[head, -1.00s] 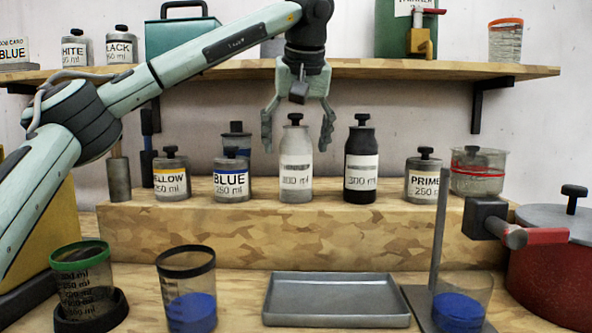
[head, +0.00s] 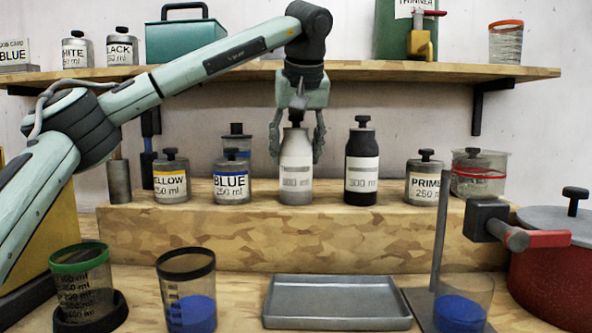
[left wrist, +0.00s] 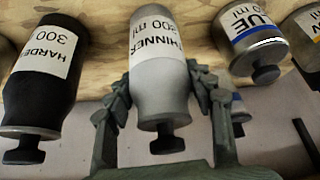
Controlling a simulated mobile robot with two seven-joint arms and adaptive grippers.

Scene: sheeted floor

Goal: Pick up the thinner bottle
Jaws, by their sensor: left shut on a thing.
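The thinner bottle (head: 296,182) is a pale grey bottle with a black knob cap, upright on the wooden step. In the left wrist view the thinner bottle (left wrist: 158,90) shows its label reading THINNER 300 ml. My left gripper (head: 296,158) points down from above, with one finger on each side of the bottle's upper body. In the left wrist view its fingers (left wrist: 158,82) are shut on the bottle near the shoulder. The bottle's base appears to be resting on the step. My right gripper is not in view.
A dark hardener bottle (head: 361,165) stands close on the right, and a blue jar (head: 231,182) close on the left. A shelf (head: 400,71) runs behind and above. A grey tray (head: 335,300) lies empty in front. Cups stand at the front left.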

